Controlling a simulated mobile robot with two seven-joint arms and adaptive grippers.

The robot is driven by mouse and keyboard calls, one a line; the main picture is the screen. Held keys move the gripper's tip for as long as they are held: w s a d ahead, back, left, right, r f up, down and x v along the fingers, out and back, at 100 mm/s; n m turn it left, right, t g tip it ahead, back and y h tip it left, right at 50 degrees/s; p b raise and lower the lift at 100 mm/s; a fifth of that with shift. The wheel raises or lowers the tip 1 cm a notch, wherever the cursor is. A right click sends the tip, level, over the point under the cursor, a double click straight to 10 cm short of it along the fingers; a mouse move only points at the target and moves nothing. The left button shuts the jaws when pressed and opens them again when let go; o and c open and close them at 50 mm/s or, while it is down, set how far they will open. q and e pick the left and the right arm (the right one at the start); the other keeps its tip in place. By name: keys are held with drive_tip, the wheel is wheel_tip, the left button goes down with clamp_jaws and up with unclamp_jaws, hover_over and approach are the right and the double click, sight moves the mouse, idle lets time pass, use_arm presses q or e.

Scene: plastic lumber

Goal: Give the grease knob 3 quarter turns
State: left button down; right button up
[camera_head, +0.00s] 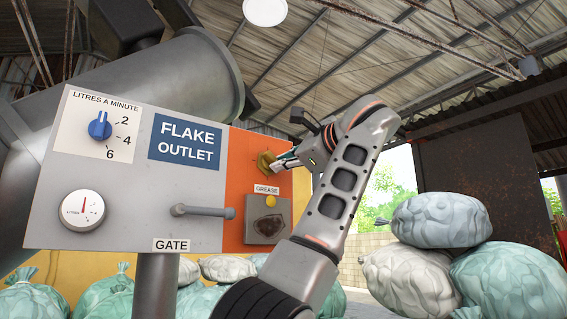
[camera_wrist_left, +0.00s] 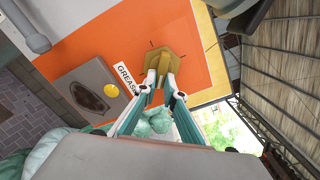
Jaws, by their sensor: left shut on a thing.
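The grease knob (camera_head: 264,159) is a dark yellow knob on the orange part of the panel, above the GREASE label (camera_head: 266,189). In the left wrist view the knob (camera_wrist_left: 172,64) shows a many-sided base with a raised bar. My left gripper (camera_head: 274,164) reaches the knob from the right, and its fingers are shut on the knob's bar. In the left wrist view the fingertips (camera_wrist_left: 160,78) sit on either side of the bar's near end. Small dark tick marks show on the orange around the knob. My right gripper is not in view.
Left on the panel are a blue dial (camera_head: 100,126), a round gauge (camera_head: 82,210) and the gate handle (camera_head: 203,211). Below the knob are a yellow button (camera_head: 271,201) and a grey plate (camera_head: 266,229). Filled sacks (camera_head: 440,220) are stacked at right.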

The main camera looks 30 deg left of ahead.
use_arm(q)
drive_tip(key=m, duration=0.5)
drive_tip(key=s+m+b, duration=0.1)
drive_tip(key=m, duration=0.9)
drive_tip(key=shift+s+a+f, duration=0.15)
drive_tip(key=shift+s+a, duration=0.15)
drive_tip(key=shift+a, duration=0.05)
drive_tip(key=m, duration=0.5)
drive_tip(key=shift+s+a+r+m+b, duration=0.2)
drive_tip(key=shift+s+m+b, duration=0.1)
drive_tip(key=shift+m, duration=0.1)
drive_tip(key=shift+r+m, duration=0.1)
drive_tip(key=shift+m, duration=0.8)
drive_tip(key=shift+s+r+m, duration=0.1)
drive_tip(key=shift+r+m, duration=0.1)
drive_tip(key=shift+m, duration=0.7)
drive_tip(key=shift+r+m+p, duration=0.15)
drive_tip(key=shift+m+p, duration=0.8)
drive_tip(key=shift+m, duration=0.05)
drive_tip(key=shift+m+p, duration=0.95)
drive_tip(key=shift+m, duration=0.15)
